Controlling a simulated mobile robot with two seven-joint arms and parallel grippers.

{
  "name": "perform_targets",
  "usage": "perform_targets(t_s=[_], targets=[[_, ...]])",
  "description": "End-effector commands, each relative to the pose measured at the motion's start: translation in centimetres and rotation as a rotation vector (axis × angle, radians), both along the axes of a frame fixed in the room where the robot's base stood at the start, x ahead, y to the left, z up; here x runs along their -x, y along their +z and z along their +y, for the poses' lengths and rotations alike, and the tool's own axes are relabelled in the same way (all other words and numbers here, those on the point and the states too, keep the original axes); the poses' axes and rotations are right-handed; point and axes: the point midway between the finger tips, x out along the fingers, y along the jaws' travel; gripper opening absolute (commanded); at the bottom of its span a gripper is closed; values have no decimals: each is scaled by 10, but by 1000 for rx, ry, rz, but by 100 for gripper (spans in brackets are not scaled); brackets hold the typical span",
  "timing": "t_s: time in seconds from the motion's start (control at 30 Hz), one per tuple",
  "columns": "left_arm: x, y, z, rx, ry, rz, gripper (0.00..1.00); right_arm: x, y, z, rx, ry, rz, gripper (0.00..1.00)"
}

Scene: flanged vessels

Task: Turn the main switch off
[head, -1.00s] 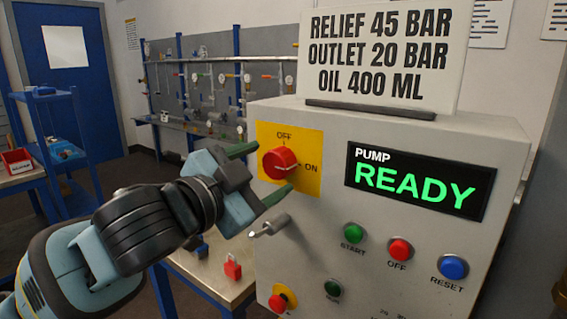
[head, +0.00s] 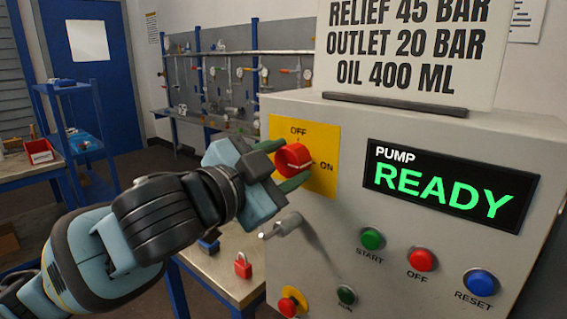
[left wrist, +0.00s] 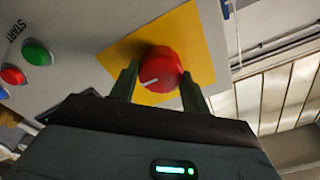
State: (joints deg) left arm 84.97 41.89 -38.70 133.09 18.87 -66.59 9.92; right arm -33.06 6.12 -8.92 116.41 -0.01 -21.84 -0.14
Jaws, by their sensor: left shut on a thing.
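The main switch is a red rotary knob (head: 294,158) on a yellow plate (head: 322,178) marked OFF at the top and ON at the right. The knob also shows in the left wrist view (left wrist: 163,68), where its white mark points left, toward the button side, which matches ON. My left gripper (head: 283,164) is shut on the knob, one green finger above and one below it in the head view. In the left wrist view the fingers (left wrist: 158,88) stand on either side of it. My right gripper is not in view.
The panel's display (head: 450,187) reads PUMP READY. Below it are a green START (head: 372,238), a red OFF (head: 422,259) and a blue RESET button (head: 480,282). A grey lever (head: 282,226) sticks out below the switch. A red padlock (head: 243,265) stands on the bench.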

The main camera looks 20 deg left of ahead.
Motion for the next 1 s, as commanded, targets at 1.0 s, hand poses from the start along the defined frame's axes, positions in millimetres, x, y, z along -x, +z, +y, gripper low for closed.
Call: perform_targets(t_s=[1.0], targets=[[1, 9, 1, 564, -1, 199, 24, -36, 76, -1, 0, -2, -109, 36]])
